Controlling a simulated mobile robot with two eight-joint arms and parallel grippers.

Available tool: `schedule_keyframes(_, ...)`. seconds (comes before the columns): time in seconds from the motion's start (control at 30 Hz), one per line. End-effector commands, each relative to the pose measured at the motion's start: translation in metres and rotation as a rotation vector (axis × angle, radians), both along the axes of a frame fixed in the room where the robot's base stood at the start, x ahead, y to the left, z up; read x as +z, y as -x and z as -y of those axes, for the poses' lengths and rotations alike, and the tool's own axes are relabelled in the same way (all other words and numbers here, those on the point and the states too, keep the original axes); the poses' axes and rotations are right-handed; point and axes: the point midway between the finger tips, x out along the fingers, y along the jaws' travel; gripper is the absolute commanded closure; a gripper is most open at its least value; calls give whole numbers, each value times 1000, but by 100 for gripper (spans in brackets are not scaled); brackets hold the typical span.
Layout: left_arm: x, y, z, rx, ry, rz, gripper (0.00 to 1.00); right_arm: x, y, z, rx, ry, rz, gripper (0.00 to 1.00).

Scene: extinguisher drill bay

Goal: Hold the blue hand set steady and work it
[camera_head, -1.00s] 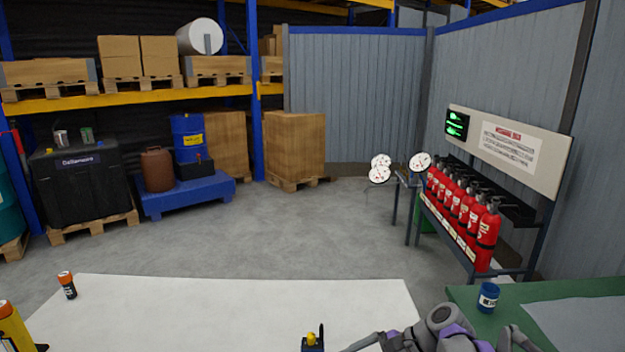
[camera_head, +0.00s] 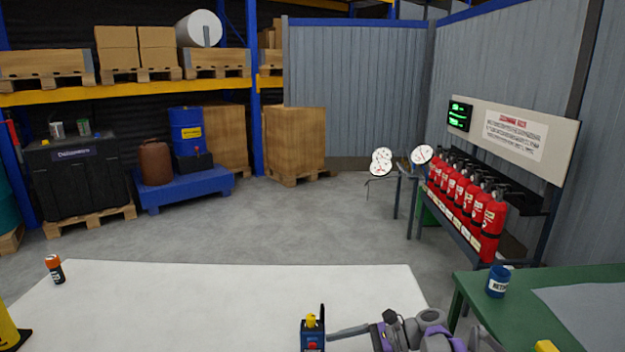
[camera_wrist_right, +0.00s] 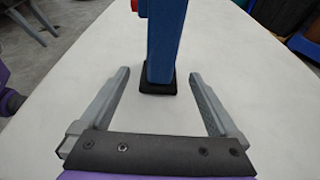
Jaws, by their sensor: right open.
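The blue hand set (camera_head: 312,337) stands upright on the white table top (camera_head: 230,290), at the bottom edge of the head view. It has a yellow knob, a red button and a short black antenna. In the right wrist view the blue hand set (camera_wrist_right: 165,40) shows its blue body and black foot, with its top cut off. My right gripper (camera_wrist_right: 160,74) is open, with the hand set between the lines of its two fingers and a gap on each side. In the head view the right gripper (camera_head: 336,333) comes from the right, close beside the hand set. My left gripper is out of view.
An orange-and-black cylinder (camera_head: 55,268) stands at the table's left, near a partly cut-off yellow object (camera_head: 10,330). A green table (camera_head: 520,285) at right carries a blue cup (camera_head: 498,281). Red extinguishers (camera_head: 470,195) stand on a rack behind. The white top around the hand set is clear.

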Motion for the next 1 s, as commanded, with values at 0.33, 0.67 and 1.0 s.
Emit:
schedule_keyframes(0.33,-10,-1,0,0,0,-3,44,-14,0,-41,1,0,0,4)
schedule_keyframes(0.67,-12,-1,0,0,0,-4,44,-16,0,-50,0,1,0,4)
schedule_keyframes(1.0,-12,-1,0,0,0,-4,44,-15,0,-50,0,1,0,40)
